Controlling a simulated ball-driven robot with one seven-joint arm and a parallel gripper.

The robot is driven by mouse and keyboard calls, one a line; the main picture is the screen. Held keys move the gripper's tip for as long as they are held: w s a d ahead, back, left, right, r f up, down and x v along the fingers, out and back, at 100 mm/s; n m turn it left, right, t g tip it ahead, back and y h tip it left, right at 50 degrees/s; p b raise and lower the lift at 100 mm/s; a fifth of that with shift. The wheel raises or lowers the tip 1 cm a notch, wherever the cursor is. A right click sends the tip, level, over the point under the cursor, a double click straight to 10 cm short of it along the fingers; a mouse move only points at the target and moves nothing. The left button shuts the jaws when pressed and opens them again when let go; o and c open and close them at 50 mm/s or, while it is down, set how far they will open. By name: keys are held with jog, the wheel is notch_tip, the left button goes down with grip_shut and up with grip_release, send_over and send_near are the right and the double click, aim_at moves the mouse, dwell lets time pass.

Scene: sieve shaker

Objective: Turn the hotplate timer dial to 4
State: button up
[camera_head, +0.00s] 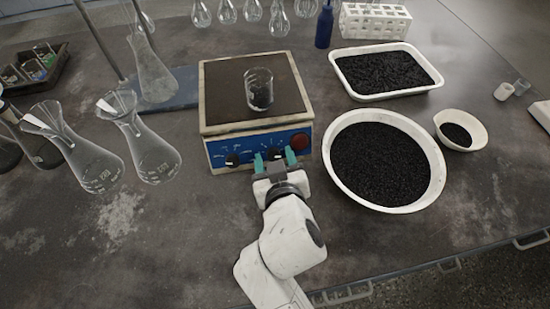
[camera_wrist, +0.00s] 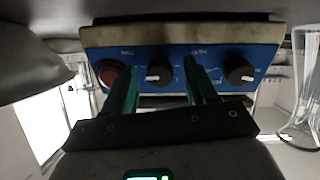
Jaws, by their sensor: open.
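The hotplate (camera_head: 209,120) has a tan body, a dark top and a blue front panel. The panel carries a red round knob or button (camera_head: 299,141), a black dial (camera_head: 232,160) at left and another black dial (camera_wrist: 158,72) between them. Its scale numbers are too small to read, so I cannot tell which is the timer or its setting. My gripper (camera_head: 274,159) is open in front of the panel. In the wrist view its green fingers (camera_wrist: 164,77) stand on either side of the middle dial, with gaps; contact is not visible.
A glass beaker (camera_head: 259,90) with dark grains stands on the hotplate. A round white bowl (camera_head: 333,168) of black grains stands close at right, a white tray (camera_head: 338,75) behind it. Glass flasks (camera_head: 150,150) stand at left. The front left bench is clear.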

jog(key=v, duration=1.1)
dwell(0.5)
